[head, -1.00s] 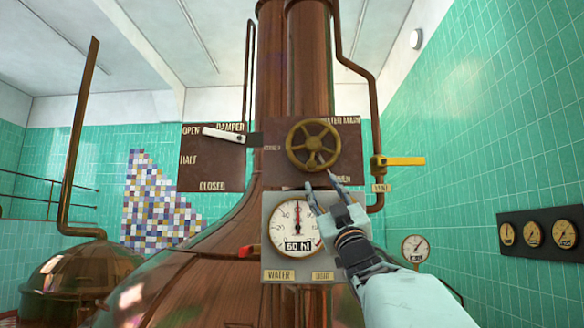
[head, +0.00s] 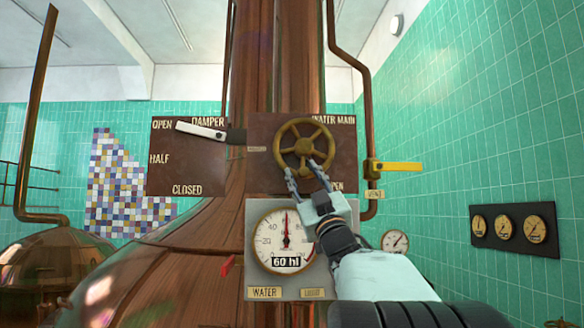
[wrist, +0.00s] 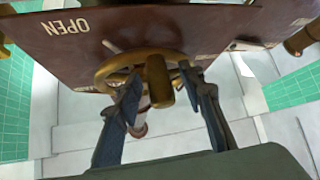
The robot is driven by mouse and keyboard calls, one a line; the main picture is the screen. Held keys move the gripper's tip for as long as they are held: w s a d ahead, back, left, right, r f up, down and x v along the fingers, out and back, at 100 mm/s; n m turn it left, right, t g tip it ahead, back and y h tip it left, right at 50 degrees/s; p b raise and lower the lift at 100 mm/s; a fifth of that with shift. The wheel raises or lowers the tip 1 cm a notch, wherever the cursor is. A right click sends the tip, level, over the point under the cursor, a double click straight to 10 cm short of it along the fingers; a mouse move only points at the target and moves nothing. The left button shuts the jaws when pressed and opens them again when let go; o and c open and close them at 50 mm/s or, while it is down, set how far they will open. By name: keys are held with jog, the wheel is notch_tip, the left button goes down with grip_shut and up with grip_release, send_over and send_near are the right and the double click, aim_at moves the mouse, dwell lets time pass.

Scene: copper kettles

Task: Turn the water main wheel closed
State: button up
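The water main wheel (head: 304,122) is a brass spoked handwheel on a brown panel lettered WATER MAIN. My gripper (head: 302,170) is at the lower part of its rim, with the fingers spread apart. In the wrist view the wheel (wrist: 106,72) is seen close and upside down. There the open fingers of my gripper (wrist: 160,88) reach up on either side of a brass knob or hub (wrist: 158,82). I cannot tell whether either finger touches the wheel. The lettering below the wheel is partly hidden by my gripper.
A damper lever (head: 200,130) points to OPEN on the left panel. A yellow vent lever (head: 398,167) sticks out to the right. A water gauge box (head: 262,275) marked 60 hl sits below the wheel, with a red lever (head: 229,266) beside it. Copper pipes run behind.

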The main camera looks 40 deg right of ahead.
jog(key=shift+w+r, duration=0.1)
jog(key=shift+r, duration=0.05)
grip_shut()
dwell(0.4)
